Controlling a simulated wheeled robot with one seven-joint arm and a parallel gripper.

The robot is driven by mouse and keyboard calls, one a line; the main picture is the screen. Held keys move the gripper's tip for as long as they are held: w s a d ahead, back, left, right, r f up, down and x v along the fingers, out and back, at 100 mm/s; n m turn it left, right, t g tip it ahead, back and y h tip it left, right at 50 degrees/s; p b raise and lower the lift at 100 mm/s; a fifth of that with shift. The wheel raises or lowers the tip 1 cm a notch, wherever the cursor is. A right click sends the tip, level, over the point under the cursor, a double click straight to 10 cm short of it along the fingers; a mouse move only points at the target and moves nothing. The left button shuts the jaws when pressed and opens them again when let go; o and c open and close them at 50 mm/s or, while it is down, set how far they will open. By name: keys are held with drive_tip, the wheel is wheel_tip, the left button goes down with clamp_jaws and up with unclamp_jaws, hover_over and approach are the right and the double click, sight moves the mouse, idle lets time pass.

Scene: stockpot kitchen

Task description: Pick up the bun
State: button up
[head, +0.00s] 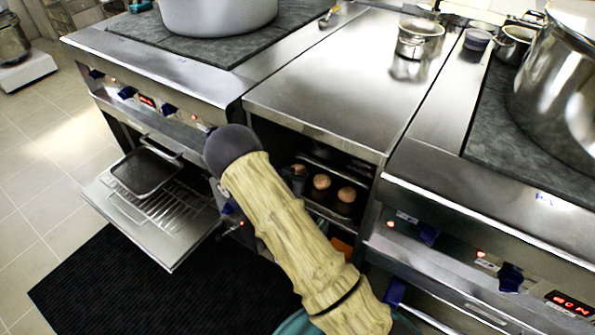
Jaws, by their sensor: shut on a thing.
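Several round brown buns sit in the dark open compartment under the steel counter. One bun (321,182) is in the middle and another bun (346,194) is to its right. A third bun (299,169) is at the left, partly covered by the dark end of my gripper (297,179). My gripper is shut on this left bun. Most of my gripper and wrist is hidden behind my thick pale arm, and the fingers are too dark and small to make out clearly.
The steel counter (340,70) lies above the compartment. At left, an oven door (170,240) hangs open with a dark tray (146,172) on it. A small lidded pot (418,40) and large pots stand on top. The aisle has a black mat (120,290).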

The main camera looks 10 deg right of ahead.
drive_tip(key=shift+r, duration=0.1)
wheel_tip(320, 180, up, 10)
drive_tip(key=p, duration=0.2)
drive_tip(key=shift+d+p, duration=0.15)
drive_tip(key=shift+p, duration=0.25)
idle(0.4)
